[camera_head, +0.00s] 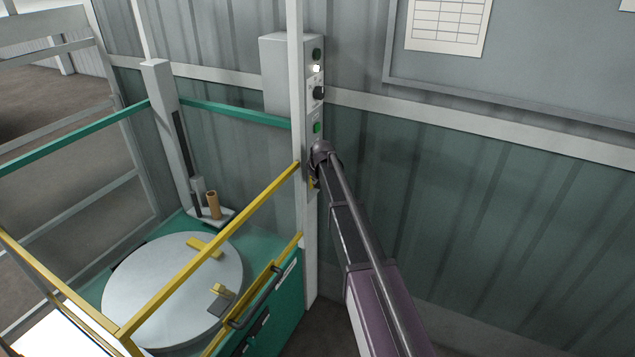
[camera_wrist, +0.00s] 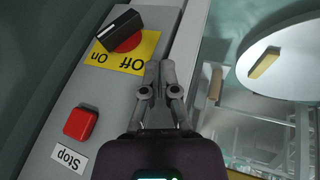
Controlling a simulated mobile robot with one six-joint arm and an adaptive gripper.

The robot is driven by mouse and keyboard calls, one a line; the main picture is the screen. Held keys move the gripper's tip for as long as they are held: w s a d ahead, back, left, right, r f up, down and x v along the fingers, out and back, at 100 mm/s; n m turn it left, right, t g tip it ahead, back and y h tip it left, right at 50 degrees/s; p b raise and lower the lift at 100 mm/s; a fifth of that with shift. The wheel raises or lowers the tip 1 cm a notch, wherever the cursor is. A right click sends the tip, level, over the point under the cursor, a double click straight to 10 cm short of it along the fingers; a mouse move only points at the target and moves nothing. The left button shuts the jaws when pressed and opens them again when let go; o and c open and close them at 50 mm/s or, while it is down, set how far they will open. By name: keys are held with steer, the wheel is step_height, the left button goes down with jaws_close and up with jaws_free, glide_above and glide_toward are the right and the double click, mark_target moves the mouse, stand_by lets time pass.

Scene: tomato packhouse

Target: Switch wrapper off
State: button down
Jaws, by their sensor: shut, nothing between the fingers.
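The wrapper's control box (camera_head: 290,60) stands on the upright post by the wall. In the wrist view a black rotary handle on a red base (camera_wrist: 122,35) sits on a yellow plate (camera_wrist: 118,58) with upside-down labels "On" and "Off". The handle lies diagonally, its lower-left end nearest "On". A red square button (camera_wrist: 80,124) sits above a "Stop" label. My gripper (camera_wrist: 160,68) is shut and empty, its tips beside the yellow plate's edge near "Off", apart from the handle. In the head view my wrist hides the lower controls.
The wrapper's round turntable (camera_head: 175,285) lies left of the post. Yellow rails (camera_head: 215,240) and a green rail (camera_head: 75,138) fence it. A notice board (camera_head: 560,60) hangs at the right. The floor at lower right is partly hidden by my arm.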

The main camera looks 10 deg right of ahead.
mark_target(318, 184)
steer(key=shift+w+d+f+b, duration=0.25)
steer(key=shift+w+f+b, duration=0.55)
steer(key=shift+f+b, duration=0.2)
steer(key=shift+w+d+f+b, duration=0.3)
steer(key=shift+w+f+b, duration=0.6)
steer(key=shift+f, duration=0.15)
steer(key=shift+w+d+f+b, duration=0.25)
steer(key=shift+w+f+b, duration=0.5)
steer(key=shift+f+b, duration=0.25)
steer(key=shift+w+d+f, duration=0.1)
